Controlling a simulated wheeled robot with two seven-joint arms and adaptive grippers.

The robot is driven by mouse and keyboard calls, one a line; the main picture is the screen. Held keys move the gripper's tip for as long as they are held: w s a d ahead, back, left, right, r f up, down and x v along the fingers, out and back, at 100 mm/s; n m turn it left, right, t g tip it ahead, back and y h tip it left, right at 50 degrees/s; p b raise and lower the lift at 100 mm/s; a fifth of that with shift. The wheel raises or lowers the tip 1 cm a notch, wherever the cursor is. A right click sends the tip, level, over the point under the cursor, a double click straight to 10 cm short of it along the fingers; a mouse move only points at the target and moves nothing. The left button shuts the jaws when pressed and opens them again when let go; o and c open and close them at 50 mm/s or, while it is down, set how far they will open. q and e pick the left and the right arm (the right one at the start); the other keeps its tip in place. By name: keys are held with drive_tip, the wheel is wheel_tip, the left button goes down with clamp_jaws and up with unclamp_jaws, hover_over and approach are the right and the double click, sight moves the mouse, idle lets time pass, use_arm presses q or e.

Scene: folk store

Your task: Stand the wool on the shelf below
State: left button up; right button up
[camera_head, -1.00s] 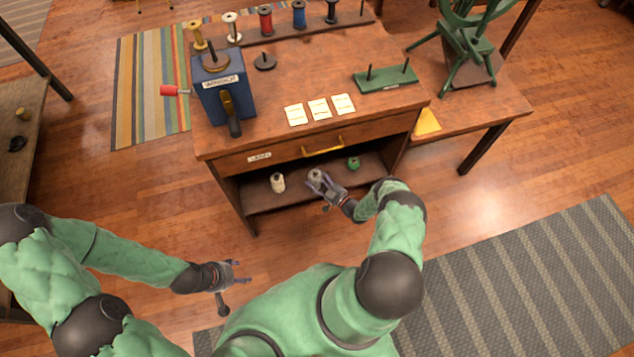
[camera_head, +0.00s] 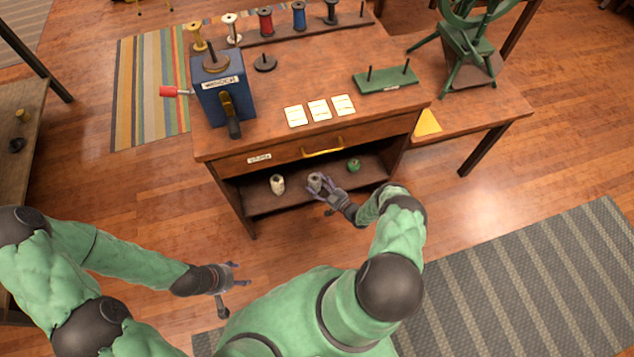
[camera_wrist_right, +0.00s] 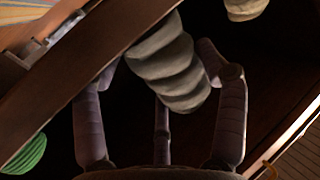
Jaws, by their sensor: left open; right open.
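A grey, layered skein of wool (camera_head: 314,181) stands on the shelf (camera_head: 258,203) under the drawer, between a cream wool (camera_head: 277,184) and a green wool (camera_head: 353,165). My right gripper (camera_head: 324,187) is at the grey wool with its fingers spread. In the right wrist view the grey wool (camera_wrist_right: 170,64) shows between the open fingers, partly beside and behind them; contact cannot be told. The cream wool (camera_wrist_right: 245,8) and green wool (camera_wrist_right: 25,154) also show there. My left gripper (camera_head: 229,275) is open and empty over the floor at left.
The drawer front (camera_head: 310,149) with its yellow handle overhangs the shelf. On the table top (camera_head: 300,85) are a blue winder (camera_head: 222,100), several spools, cards (camera_head: 319,109) and a green peg stand (camera_head: 386,79). Floor in front of the shelf is clear.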

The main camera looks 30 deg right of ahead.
drive_tip(key=p+v, duration=0.1)
drive_tip(key=v, duration=1)
drive_tip(key=shift+p, duration=0.35)
drive_tip(key=shift+w, duration=0.1)
